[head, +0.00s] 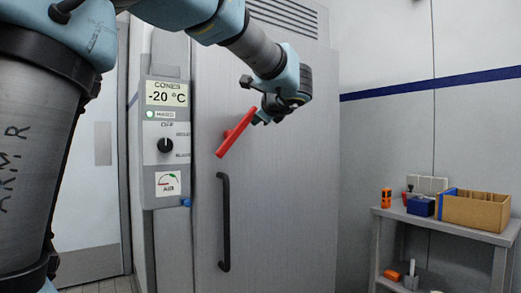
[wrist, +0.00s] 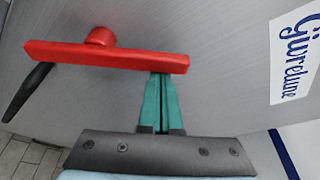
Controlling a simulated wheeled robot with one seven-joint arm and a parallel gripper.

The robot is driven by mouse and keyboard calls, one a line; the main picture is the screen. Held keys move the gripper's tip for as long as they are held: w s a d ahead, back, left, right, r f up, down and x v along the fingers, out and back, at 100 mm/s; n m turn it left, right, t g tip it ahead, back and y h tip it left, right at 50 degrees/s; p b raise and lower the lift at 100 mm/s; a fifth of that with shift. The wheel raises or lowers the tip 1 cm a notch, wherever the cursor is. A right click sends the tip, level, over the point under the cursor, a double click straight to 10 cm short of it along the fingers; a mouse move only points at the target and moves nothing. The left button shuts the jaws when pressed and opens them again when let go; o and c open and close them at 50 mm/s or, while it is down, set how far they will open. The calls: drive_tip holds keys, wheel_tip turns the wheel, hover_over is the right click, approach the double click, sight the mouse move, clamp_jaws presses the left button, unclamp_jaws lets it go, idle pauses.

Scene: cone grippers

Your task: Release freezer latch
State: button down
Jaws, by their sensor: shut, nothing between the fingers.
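The red latch lever (head: 236,134) is on the grey freezer door (head: 285,190), above the black door handle (head: 224,225). In the head view it stands tilted, upper end to the right. The lever also crosses the upper left of the wrist view (wrist: 110,56), on a round red pivot. My gripper (head: 257,118) is at the lever's upper right end. In the wrist view its teal fingers (wrist: 162,77) are shut together with nothing between them. Their tips meet the lever's edge near its right end; I cannot tell whether they touch it.
A control panel (head: 165,140) reading -20 °C stands left of the door, with a black knob and a lit green lamp. A grey shelf table (head: 455,226) at the right holds a cardboard box (head: 473,210), a blue box (head: 420,207) and small items. The door's front below my arm is clear.

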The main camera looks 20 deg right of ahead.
drive_tip(key=n+b, duration=0.1)
drive_tip(key=b, duration=0.2)
drive_tip(key=a+r+n+b, duration=0.1)
drive_tip(key=b, duration=0.2)
drive_tip(key=a+n+t+h+b, duration=0.1)
drive_tip(key=b, duration=0.2)
drive_tip(key=shift+s+a+r+n+b, duration=0.2)
drive_tip(key=shift+s+n+b, duration=0.05)
drive_tip(key=shift+n+b, duration=0.15)
drive_tip(key=a+r+n+b, duration=0.1)
drive_tip(key=b, duration=0.2)
drive_tip(key=shift+s+n+t, duration=0.1)
drive_tip(key=shift+n+t, duration=0.2)
drive_tip(key=shift+a+r, duration=0.1)
drive_tip(key=shift+r, duration=0.1)
